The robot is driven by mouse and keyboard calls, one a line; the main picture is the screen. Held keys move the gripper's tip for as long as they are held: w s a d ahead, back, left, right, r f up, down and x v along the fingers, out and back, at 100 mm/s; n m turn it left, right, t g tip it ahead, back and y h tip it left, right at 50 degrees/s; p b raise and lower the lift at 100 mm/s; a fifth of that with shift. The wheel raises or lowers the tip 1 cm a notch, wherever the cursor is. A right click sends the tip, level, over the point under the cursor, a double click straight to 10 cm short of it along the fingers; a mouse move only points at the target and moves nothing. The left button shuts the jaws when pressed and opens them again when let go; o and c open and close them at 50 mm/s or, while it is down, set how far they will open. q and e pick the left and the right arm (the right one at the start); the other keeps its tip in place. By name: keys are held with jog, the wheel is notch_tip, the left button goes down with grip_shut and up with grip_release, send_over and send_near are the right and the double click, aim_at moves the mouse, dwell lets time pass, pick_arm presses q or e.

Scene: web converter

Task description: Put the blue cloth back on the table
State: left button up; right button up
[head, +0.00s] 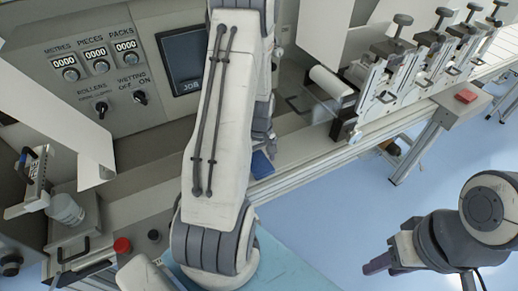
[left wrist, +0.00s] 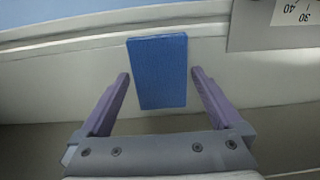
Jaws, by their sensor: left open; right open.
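The blue cloth (head: 262,164) lies on the pale ledge along the front of the machine, partly hidden by my left arm in the head view. In the left wrist view the cloth (left wrist: 158,85) is a flat, folded blue rectangle. My left gripper (left wrist: 160,73) is open, with one finger on each side of the cloth and a visible gap on both sides. In the head view my left gripper (head: 263,139) is mostly hidden behind my arm, just above the cloth. My right gripper (head: 383,255) is open and empty over the blue floor. A teal tabletop (head: 287,270) shows at the bottom edge.
The control panel (head: 105,68) with knobs and a dark screen stands behind my left arm. A white roller (head: 331,82) and several clamp units (head: 385,75) are to the right.

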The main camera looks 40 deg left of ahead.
aim_at(260, 163)
pick_arm(q)
notch_tip(260, 163, up, 12)
jog(key=b, duration=0.1)
jog(key=s+d+r+m, duration=0.25)
jog(key=d+m, duration=0.35)
jog(key=d, duration=0.5)
jog(key=s+d+r+m, duration=0.1)
jog(key=d+r+m, duration=0.3)
jog(key=d, duration=0.7)
jog(key=s+d+m+h, duration=0.1)
jog(key=s+d+m, duration=0.7)
jog(key=s, duration=0.5)
jog(key=m, duration=0.2)
jog(key=shift+d+r+m, duration=0.2)
jog(key=shift+d+m, duration=0.1)
jog(key=shift+m, duration=0.1)
jog(key=shift+a, duration=0.1)
